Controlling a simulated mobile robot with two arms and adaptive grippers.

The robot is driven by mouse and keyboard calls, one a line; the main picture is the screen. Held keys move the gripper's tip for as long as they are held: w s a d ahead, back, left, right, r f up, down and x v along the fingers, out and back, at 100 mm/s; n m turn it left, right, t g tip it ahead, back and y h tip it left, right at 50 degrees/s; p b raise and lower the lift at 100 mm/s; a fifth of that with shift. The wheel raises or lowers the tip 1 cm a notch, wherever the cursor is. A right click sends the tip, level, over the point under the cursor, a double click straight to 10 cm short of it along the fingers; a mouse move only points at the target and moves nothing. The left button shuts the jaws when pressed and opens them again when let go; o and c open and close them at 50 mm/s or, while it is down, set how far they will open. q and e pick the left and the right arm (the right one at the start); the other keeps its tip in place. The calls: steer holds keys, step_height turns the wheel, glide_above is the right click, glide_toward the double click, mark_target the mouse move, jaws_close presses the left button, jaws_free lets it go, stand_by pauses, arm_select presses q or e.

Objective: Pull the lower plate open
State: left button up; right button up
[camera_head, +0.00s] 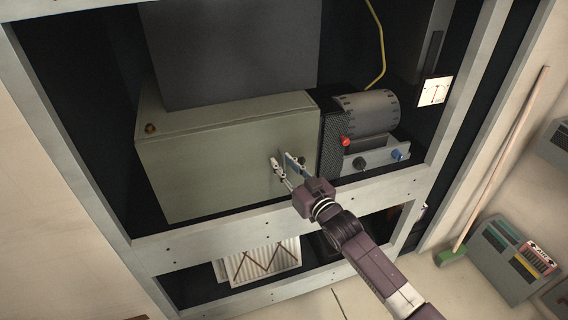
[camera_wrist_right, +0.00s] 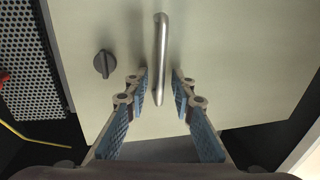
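The lower plate is the pale grey-green front (camera_head: 205,175) of a wide box in the rack; it fills much of the right wrist view (camera_wrist_right: 235,60). A metal bar handle (camera_wrist_right: 161,50) stands out from it, and a dark knob (camera_wrist_right: 104,64) sits beside the handle. My right gripper (camera_head: 282,161) is at the right part of the plate. In the wrist view its blue-padded fingers (camera_wrist_right: 160,86) are apart, one on each side of the handle's near end, with gaps visible. In the head view the gripper mostly hides the handle. My left gripper is not in view.
A dark grey panel (camera_head: 235,50) stands above the box. To the right are a ribbed drum unit (camera_head: 368,112), a red knob (camera_head: 346,141) and a blue knob (camera_head: 397,154). A pale rack rail (camera_head: 220,228) runs below the plate, under my right arm.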

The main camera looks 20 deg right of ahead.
steer(key=shift+c, duration=0.6)
jaws_close()
steer(key=shift+s+f, duration=0.1)
steer(key=shift+f, duration=0.05)
